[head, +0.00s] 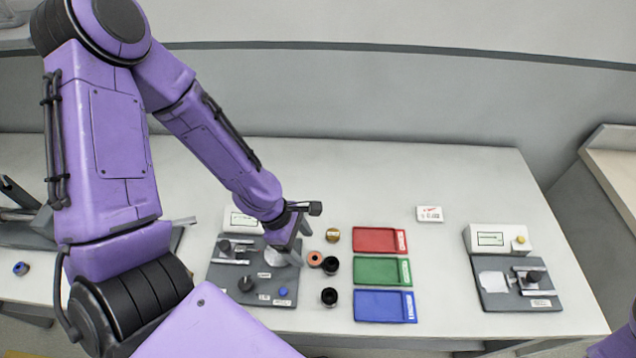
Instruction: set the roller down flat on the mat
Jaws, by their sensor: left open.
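My left gripper (289,246) is open and points down over the right edge of a dark grey fixture board (222,272). Right beside it on the table stand small round parts: an orange-copper ring (315,259), a brass-coloured part (332,235) and two black round parts, one beside the ring (330,265) and one nearer the front (329,297). I cannot tell which of these is the roller, and no mat is clearly recognizable. The gripper hides part of the board and whatever lies directly under its fingers. My right gripper is out of the picture.
Red (377,240), green (378,270) and blue (382,306) trays stand in a column right of the parts. A second fixture board (492,299) with a white box (490,239) stands at the right. A small white card (429,214) lies behind. The table between is clear.

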